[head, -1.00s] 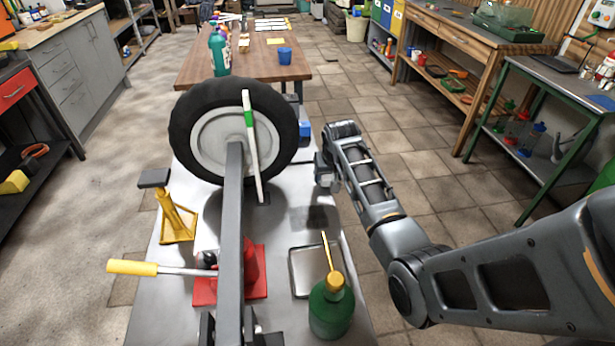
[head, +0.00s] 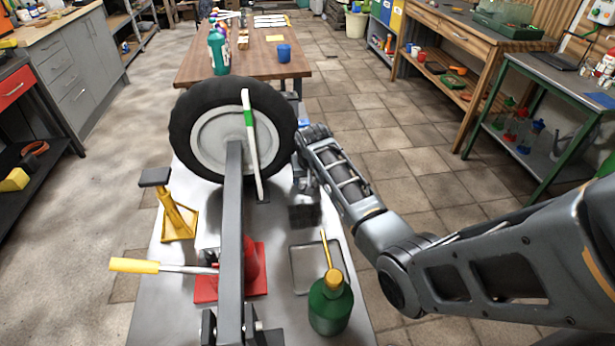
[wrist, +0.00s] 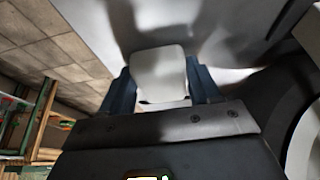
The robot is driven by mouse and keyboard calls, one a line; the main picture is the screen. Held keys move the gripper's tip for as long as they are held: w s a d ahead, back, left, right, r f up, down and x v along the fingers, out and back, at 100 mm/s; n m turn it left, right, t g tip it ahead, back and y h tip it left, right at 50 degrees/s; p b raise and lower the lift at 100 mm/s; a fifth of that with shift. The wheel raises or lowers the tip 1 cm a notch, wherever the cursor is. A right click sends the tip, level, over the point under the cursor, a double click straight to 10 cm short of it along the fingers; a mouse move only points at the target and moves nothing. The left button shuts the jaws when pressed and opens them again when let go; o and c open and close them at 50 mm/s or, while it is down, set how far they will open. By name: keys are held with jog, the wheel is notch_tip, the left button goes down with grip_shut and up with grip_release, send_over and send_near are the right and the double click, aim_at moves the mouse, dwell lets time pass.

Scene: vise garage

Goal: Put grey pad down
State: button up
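The grey pad (wrist: 160,72) is a pale, rounded square block in the wrist view. It sits between the two dark blue fingers of my gripper (wrist: 160,80), which touch its sides. In the head view my gripper (head: 302,180) points down above the right side of the metal table (head: 170,285), just right of the wheel. I cannot make out the pad there. A dark shadow lies on the table below the gripper. The wrist view shows the blurred grey table top beyond the pad, with a gap that I cannot measure.
The large black-tyred wheel (head: 183,140) stands close left of my gripper. A shallow grey tray (head: 297,285) and green bottle (head: 329,308) are nearer on the table. A yellow stand (head: 177,215) and red base (head: 203,290) are left. Tiled floor lies beyond the right edge.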

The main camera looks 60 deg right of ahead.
jog(key=o, duration=0.5)
jog(key=shift+c, duration=0.2)
jog(key=v, duration=1.2)
jog(key=shift+r+p, duration=0.15)
jog(key=shift+p, duration=0.15)
